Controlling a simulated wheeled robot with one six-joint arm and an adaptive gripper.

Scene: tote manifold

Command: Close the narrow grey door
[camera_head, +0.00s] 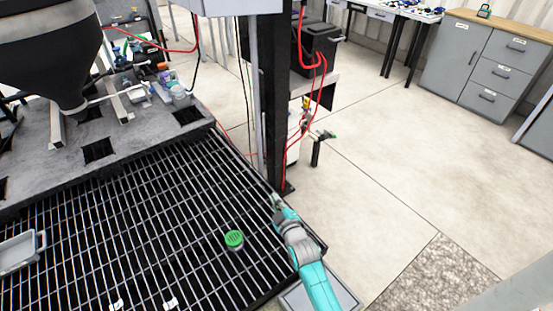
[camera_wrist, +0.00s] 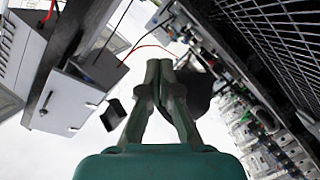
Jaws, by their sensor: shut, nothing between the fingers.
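My gripper (camera_head: 277,201) is shut and empty, above the right edge of the black grating, close to the foot of a black post. In the wrist view its green fingers (camera_wrist: 158,72) meet at the tips. A pale grey panel (camera_wrist: 68,98) with a small handle shows left of the fingers, apart from them, beside a dark post. It may be the narrow grey door, but I cannot tell for sure. In the head view, a tall grey cabinet door (camera_head: 457,60) at the back right looks shut, well away from my gripper.
The black grating (camera_head: 130,230) carries a green-topped round item (camera_head: 234,240) and a grey tray (camera_head: 20,250). The black post (camera_head: 272,100), with red cables, stands just beyond my gripper. A dark funnel (camera_head: 45,50) hangs at the upper left. The floor (camera_head: 390,160) to the right is clear.

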